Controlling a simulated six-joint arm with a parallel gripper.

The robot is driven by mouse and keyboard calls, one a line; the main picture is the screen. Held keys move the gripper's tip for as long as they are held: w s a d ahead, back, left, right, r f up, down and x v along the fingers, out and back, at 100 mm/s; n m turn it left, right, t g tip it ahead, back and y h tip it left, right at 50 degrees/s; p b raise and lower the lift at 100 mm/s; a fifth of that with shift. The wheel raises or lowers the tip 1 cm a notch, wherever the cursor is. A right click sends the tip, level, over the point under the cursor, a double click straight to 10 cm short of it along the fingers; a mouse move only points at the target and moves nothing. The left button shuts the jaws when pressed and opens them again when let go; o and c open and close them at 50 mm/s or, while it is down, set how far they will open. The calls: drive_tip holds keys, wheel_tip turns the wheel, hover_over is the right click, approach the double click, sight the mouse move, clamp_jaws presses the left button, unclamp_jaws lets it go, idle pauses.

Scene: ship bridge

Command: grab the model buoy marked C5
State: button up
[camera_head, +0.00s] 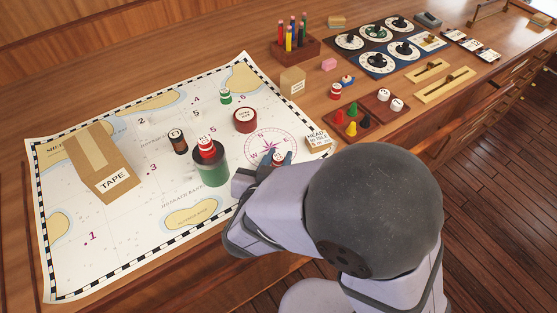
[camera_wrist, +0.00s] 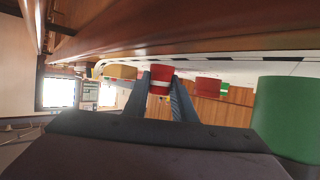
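A red buoy with a white band (camera_head: 278,159) stands on the chart by the compass rose; the mark on its top is too small to read. My gripper (camera_head: 277,157) reaches it from the near side, one finger on each side of it. In the wrist view the same buoy (camera_wrist: 160,81) sits between the two dark fingers (camera_wrist: 161,92). I cannot tell whether the fingers press on it. A green one (camera_head: 225,97) and another red one (camera_head: 335,91) stand farther back.
The green tin (camera_wrist: 287,120) is close beside my gripper. A small labelled block (camera_head: 319,141) stands to the right.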

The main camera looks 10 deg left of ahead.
sight(278, 157)
wheel_tip(278, 157, up, 10)
drive_tip(key=shift+p, duration=0.95)
